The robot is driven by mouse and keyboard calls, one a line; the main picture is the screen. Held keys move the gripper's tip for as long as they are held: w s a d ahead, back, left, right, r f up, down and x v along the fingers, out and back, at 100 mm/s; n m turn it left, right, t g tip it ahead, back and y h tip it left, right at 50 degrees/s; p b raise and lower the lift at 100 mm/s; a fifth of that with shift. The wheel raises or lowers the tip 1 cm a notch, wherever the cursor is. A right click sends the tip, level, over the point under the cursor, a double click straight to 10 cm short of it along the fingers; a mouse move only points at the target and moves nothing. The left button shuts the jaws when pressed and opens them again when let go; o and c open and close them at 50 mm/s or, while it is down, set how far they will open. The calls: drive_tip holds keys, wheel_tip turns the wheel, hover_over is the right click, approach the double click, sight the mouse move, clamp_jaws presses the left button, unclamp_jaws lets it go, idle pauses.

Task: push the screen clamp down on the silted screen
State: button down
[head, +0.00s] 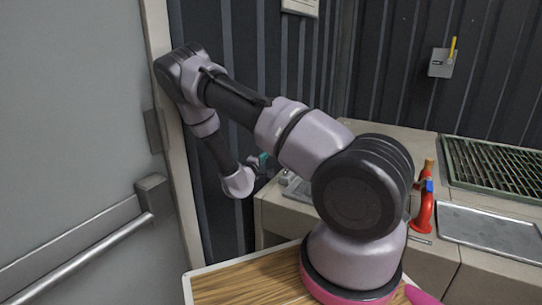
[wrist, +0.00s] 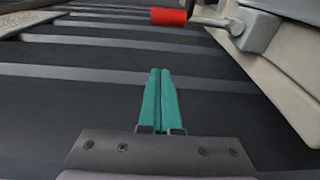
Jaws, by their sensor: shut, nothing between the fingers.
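My gripper (wrist: 160,72) is shut and empty, its two green fingers side by side in the wrist view. In the head view its green part (head: 264,158) shows small beside the left end of the bench. A lever with a red grip (wrist: 168,16) and a metal rod shows at the top of the wrist view, joined to a grey bracket (wrist: 258,32) at the bench; it may be the screen clamp. The fingertips are apart from the red grip in the picture. I cannot make out the silted screen for certain; my arm hides part of the bench.
A grey door with a push bar (head: 80,262) stands left. A grey box with a yellow lever (head: 442,62) is on the ribbed wall.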

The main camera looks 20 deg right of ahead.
drive_tip(key=w+d, duration=0.2)
drive_tip(key=d, duration=0.5)
drive_tip(key=shift+w+d, duration=0.3)
drive_tip(key=shift+d, duration=0.1)
